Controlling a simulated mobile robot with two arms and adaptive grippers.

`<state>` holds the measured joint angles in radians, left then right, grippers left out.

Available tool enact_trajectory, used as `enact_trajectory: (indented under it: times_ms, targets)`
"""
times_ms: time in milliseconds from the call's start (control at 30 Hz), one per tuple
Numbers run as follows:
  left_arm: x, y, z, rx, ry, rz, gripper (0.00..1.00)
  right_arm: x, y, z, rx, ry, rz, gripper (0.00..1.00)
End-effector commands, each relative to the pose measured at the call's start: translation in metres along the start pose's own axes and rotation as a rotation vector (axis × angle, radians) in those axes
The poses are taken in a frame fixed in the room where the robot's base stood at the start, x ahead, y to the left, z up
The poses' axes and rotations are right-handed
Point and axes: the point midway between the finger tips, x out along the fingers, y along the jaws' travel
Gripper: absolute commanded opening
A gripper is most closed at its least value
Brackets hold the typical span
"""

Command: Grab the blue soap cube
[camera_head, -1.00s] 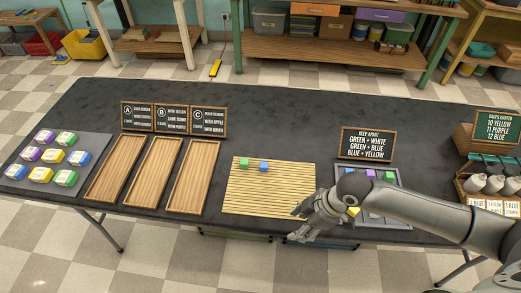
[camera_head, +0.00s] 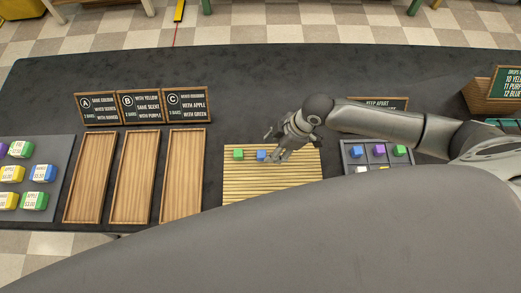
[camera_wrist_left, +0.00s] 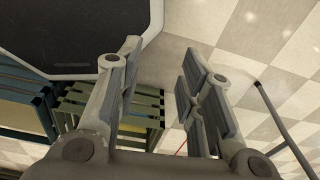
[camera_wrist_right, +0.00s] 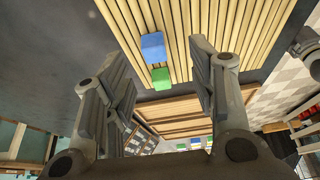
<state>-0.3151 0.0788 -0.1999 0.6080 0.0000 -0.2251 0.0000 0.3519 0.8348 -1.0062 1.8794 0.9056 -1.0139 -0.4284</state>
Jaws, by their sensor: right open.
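The blue soap cube (camera_head: 261,155) sits on the slatted wooden mat (camera_head: 270,187), just right of a green cube (camera_head: 238,154). My right gripper (camera_head: 275,145) is open and hovers close to the blue cube, at its right and far side. In the right wrist view the blue cube (camera_wrist_right: 153,46) and the green cube (camera_wrist_right: 161,78) show between and beyond the open fingers (camera_wrist_right: 160,90), apart from them. Another blue cube (camera_head: 356,152) lies in the grey divided tray. My left gripper (camera_wrist_left: 160,75) is open and empty, seen only in the left wrist view, over the floor beside the table edge.
The grey divided tray (camera_head: 346,161) at the right holds several cubes, partly hidden by my arm. Three wooden trays (camera_head: 131,178) stand empty at the left, with signs (camera_head: 140,106) behind. A grey board (camera_head: 62,150) with labelled soaps lies far left.

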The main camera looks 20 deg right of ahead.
Motion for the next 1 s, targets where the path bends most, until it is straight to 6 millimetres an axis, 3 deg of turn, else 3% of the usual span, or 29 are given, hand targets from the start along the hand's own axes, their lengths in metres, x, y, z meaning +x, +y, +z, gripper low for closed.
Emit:
enact_trajectory:
  times_ms: [167,467,700,967,1000]
  targets:
    - [-0.003,0.001,0.000,0.002,0.002,0.001,0.35,0.015,0.000,-0.001,0.000,0.001,0.000,0.52]
    - [-0.015,-0.005,-0.036,0.002,0.056,-0.006,0.35,0.041,0.007,-0.010,0.001,0.000,-0.001,0.52]
    - [-0.017,-0.004,-0.027,0.002,0.041,-0.005,0.35,0.065,0.007,-0.009,0.000,0.000,0.000,0.52]
    - [-0.017,-0.003,-0.015,0.001,0.022,-0.003,0.35,0.067,0.007,-0.009,-0.001,0.000,0.000,0.52]
    - [-0.017,-0.003,-0.015,0.001,0.022,-0.004,0.35,0.067,0.007,-0.009,-0.001,0.000,0.000,0.48]
